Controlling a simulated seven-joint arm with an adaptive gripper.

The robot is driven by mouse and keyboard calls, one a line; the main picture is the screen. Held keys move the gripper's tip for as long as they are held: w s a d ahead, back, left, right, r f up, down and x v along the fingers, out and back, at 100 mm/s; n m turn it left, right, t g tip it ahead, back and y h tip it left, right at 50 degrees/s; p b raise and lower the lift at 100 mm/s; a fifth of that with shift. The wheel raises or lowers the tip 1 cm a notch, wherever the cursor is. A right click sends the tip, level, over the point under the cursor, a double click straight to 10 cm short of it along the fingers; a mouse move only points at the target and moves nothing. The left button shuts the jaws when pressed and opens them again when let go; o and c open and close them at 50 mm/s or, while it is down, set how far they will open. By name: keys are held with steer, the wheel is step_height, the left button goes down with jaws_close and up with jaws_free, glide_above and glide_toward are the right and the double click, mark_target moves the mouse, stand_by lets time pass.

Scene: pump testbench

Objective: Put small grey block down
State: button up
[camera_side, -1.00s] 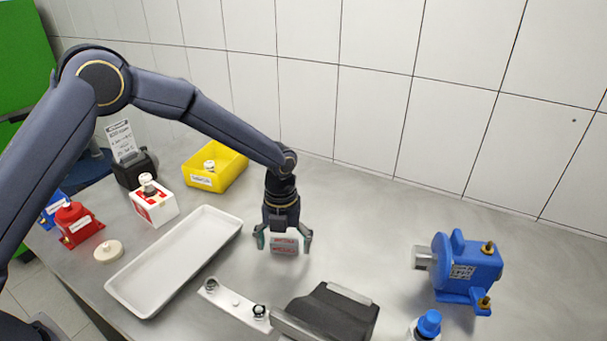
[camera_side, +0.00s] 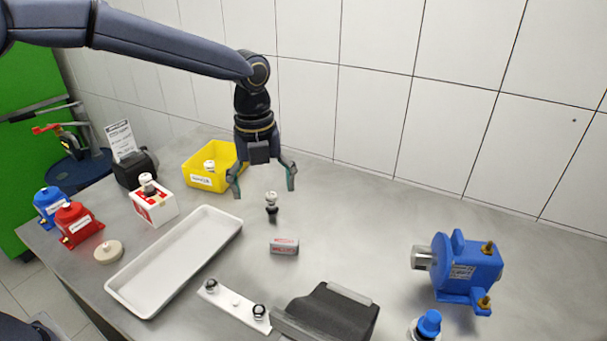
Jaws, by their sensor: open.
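The small grey block (camera_side: 284,246) with red markings on its faces lies on the metal table, right of the white tray. My gripper (camera_side: 263,190) is open and empty. It hangs above and a little left of the block, clearly apart from it. Its fingers are spread wide, near the yellow bin.
A small black and white fitting (camera_side: 271,206) stands behind the block. A white tray (camera_side: 124,290) lies left, a yellow bin (camera_side: 232,174) behind it. A white plate (camera_side: 234,305) and a black device (camera_side: 333,312) are in front. A blue pump (camera_side: 466,266) stands right; table between is clear.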

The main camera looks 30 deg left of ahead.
steer(key=s+a+r+n+t, duration=0.2)
steer(key=s+a+r+n, duration=0.4)
steer(key=r+n, duration=0.15)
steer(key=s+a+n+t, duration=0.1)
steer(key=s+a+n, duration=0.3)
steer(key=s+n, duration=0.4)
steer(key=s+a+n+t, duration=0.2)
steer(key=s+a+n, duration=0.1)
steer(key=s+n, duration=0.6)
steer(key=n, duration=0.3)
steer(key=shift+a, duration=0.4)
steer(key=shift+n, duration=0.25)
